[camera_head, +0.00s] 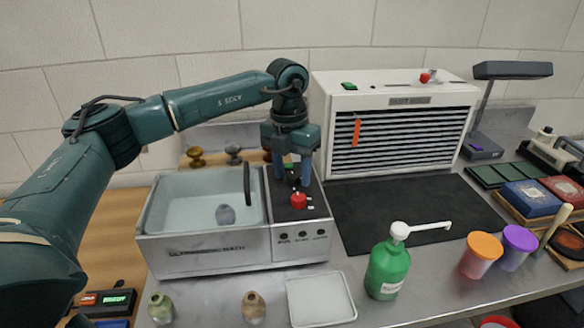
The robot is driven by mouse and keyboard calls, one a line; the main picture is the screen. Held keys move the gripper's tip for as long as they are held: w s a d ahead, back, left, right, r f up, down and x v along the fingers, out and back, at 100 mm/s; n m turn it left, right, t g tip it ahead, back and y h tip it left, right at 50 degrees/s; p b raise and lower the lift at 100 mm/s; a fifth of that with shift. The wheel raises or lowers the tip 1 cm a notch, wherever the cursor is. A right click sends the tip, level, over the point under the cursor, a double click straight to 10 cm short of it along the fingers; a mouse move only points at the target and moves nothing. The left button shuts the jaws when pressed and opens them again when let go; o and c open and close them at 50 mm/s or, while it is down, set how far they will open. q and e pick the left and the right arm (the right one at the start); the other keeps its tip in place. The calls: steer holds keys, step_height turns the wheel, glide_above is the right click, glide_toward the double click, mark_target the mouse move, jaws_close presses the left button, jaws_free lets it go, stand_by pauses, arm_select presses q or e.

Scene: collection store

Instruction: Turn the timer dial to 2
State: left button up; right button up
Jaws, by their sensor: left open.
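The steel ultrasonic bath (205,262) stands on the bench with a black control panel (312,212) on its right side. A red knob (298,201) with pale marks around it sits on the panel's front part. A dark knob shows partly between and behind my fingers farther back on the panel; its pointer and numbers are too small to read. I cannot tell from labels which knob is the timer dial. My left gripper (292,180) points down over the back part of the panel, fingers apart, behind the red knob. Whether it touches the dark knob is unclear. My right gripper is out of view.
The basin holds a small grey object (225,215). A white slatted dust hood (395,120) stands behind a black mat (395,205). A green pump bottle (388,266), a white tray (320,300), two small jars and orange and purple cups (480,252) stand in front and right.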

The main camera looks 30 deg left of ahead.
arm_select(q)
steer(key=c, duration=0.8)
steer(key=shift+c, duration=1)
steer(key=shift+m, duration=1.4)
steer(key=m, duration=0.5)
steer(key=shift+w+b, duration=0.1)
steer(key=shift+b, duration=0.2)
steer(key=m, duration=0.3)
steer(key=shift+m+g, duration=0.3)
steer(key=shift+m, duration=0.2)
